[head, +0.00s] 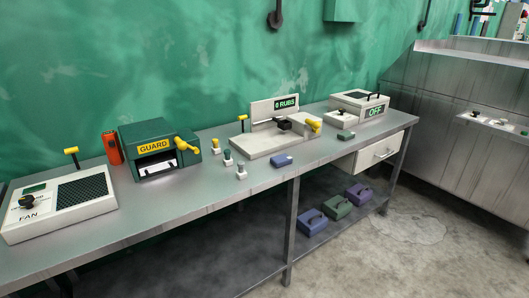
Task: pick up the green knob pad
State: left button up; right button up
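Two small green pads show in the head view. One dark green pad (346,135) lies flat on the bench top, in front of the box marked OFF. The other is a green block with a dark raised grip on top (337,208), on the lower shelf between a blue block (312,222) and a purple block (358,194). A blue pad (281,160) lies on the bench top near its front edge. Neither of my grippers is in view.
The grey bench (200,200) holds a FAN box (60,205), an orange cylinder (112,147), a GUARD machine (155,150), small knobbed pieces (241,170), a RUBS device (275,135) and the OFF box (358,104). A drawer (375,155) overhangs the shelf. Concrete floor is open at right.

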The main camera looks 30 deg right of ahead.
aim_at(227, 161)
jog(key=z, duration=0.8)
jog(key=i, duration=0.75)
jog(key=z, duration=0.8)
